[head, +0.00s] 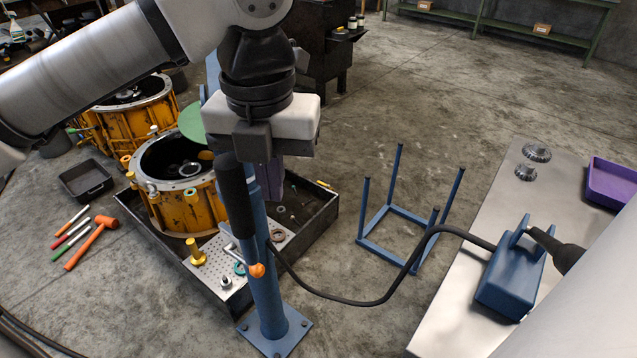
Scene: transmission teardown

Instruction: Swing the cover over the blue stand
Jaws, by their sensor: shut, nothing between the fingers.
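The blue stand (398,214) is an open frame with thin upright legs on the floor, right of centre, and it is empty. A blue post (263,290) on a square base plate stands in front of the black tray, with a black grip (236,205) at its upper left. My gripper (257,150) is shut and empty, at the top of the post and close to the grip; I cannot tell whether they touch. A green round plate (191,122) shows behind my gripper, above the orange housing (180,185). It may be the cover, but my arm hides part of it.
A black tray (318,218) surrounds the housing. A dark cable (365,301) runs from the post to a blue device (510,280) on the grey table (455,300). A purple bin (610,183) is at right. An orange hammer (92,242) lies left. Floor around the stand is clear.

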